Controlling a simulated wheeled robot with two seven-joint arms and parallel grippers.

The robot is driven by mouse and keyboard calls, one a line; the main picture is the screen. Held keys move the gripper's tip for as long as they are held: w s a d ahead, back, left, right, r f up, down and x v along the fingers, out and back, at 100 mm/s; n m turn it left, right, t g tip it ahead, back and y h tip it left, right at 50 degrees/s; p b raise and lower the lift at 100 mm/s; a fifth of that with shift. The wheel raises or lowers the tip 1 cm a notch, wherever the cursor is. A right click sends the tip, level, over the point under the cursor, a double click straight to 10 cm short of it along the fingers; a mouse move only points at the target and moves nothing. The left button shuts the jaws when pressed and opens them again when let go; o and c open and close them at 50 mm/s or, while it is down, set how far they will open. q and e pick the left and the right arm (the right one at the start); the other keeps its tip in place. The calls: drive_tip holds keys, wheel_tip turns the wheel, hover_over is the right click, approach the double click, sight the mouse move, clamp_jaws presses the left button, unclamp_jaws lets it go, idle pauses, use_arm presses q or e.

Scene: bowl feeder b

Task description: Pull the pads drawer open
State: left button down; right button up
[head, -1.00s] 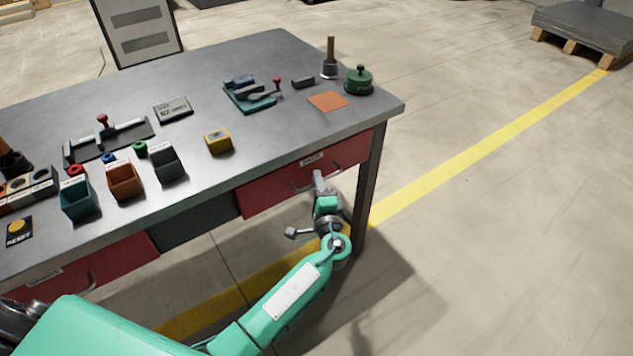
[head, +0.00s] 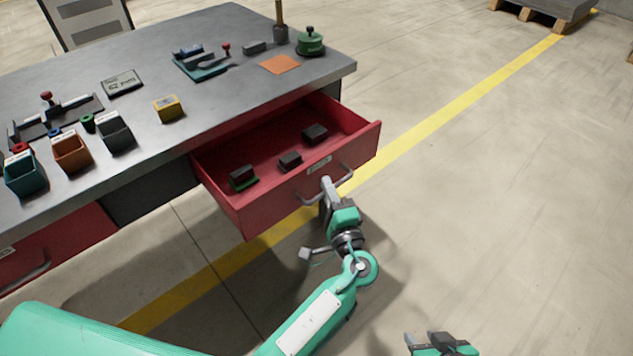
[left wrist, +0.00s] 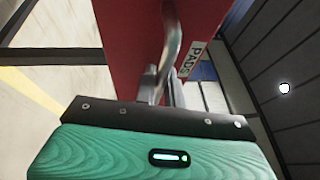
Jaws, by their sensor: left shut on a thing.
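The red pads drawer (head: 270,213) is pulled well out of the bench front. My left gripper (head: 327,188) is shut on the handle. In the left wrist view the handle (left wrist: 172,45) runs between the fingers, and the label (left wrist: 194,60) on the red front reads PADS. My right gripper (head: 432,341) shows only in part at the bottom edge, away from the drawer; its jaw opening is unclear.
The grey bench top (head: 215,100) holds several bins, a yellow box (head: 168,108), an orange pad (head: 280,64) and a green round device (head: 311,42). Another red drawer (head: 65,245) is at lower left. The floor right of the open drawer is clear.

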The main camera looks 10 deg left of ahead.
use_arm(q)
drive_tip(key=shift+s+d, duration=0.3)
drive_tip(key=shift+d, duration=0.05)
use_arm(e)
drive_tip(key=shift+w+a, duration=0.15)
drive_tip(key=shift+a, duration=0.1)
use_arm(q)
drive_tip(key=c, duration=1.5)
unclamp_jaws()
drive_tip(key=shift+f, duration=0.1)
